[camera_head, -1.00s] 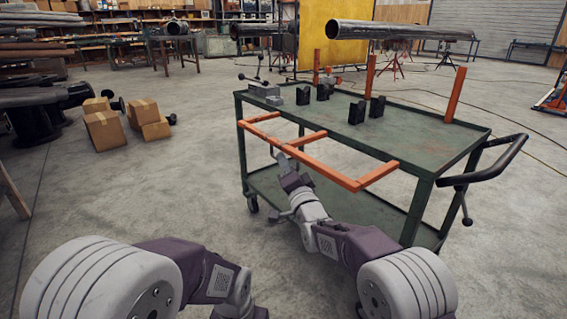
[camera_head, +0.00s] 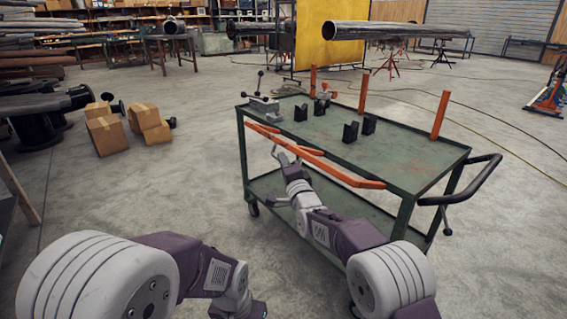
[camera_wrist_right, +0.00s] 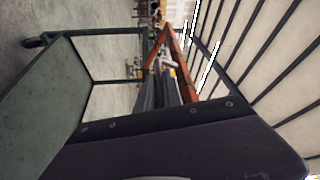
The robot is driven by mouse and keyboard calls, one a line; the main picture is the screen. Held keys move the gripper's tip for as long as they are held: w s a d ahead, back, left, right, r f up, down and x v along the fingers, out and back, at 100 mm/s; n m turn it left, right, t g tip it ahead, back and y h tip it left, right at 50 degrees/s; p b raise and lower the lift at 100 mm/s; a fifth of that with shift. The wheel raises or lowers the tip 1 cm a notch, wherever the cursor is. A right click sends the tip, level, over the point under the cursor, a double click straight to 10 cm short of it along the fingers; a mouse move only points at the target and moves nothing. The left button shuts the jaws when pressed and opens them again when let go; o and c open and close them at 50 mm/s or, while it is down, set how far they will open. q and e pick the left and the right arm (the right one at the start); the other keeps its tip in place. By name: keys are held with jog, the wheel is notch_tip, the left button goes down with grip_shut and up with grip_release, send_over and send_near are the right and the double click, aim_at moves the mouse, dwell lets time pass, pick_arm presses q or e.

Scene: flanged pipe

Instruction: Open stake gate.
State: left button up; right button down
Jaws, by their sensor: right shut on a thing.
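The stake gate (camera_head: 355,178) is an orange frame along the near long edge of a green cart (camera_head: 440,158). Its long rail and short stakes show as a narrow slanted shape beside the tabletop edge; its exact angle is hard to tell. My right gripper (camera_head: 282,150) is shut on the gate's rail at the near side, left of its middle. In the right wrist view the gate's orange bars (camera_wrist_right: 183,75) run out from the dark fingers (camera_wrist_right: 168,92); the grip itself is partly hidden. My left arm shows at bottom left of the head view, its gripper out of frame.
Several black blocks (camera_head: 350,131) and a grey clamp (camera_head: 264,106) stand on the tabletop. Orange stakes (camera_head: 440,113) rise along its far edge. A black handle (camera_head: 475,180) juts out at right. Cardboard boxes (camera_head: 106,134) lie on the floor at left. Open floor lies between.

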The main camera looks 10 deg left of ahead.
jog(key=shift+r, duration=0.15)
jog(key=c, duration=1.5)
grip_release()
jog(key=p+v, duration=0.1)
jog(key=v, duration=0.8)
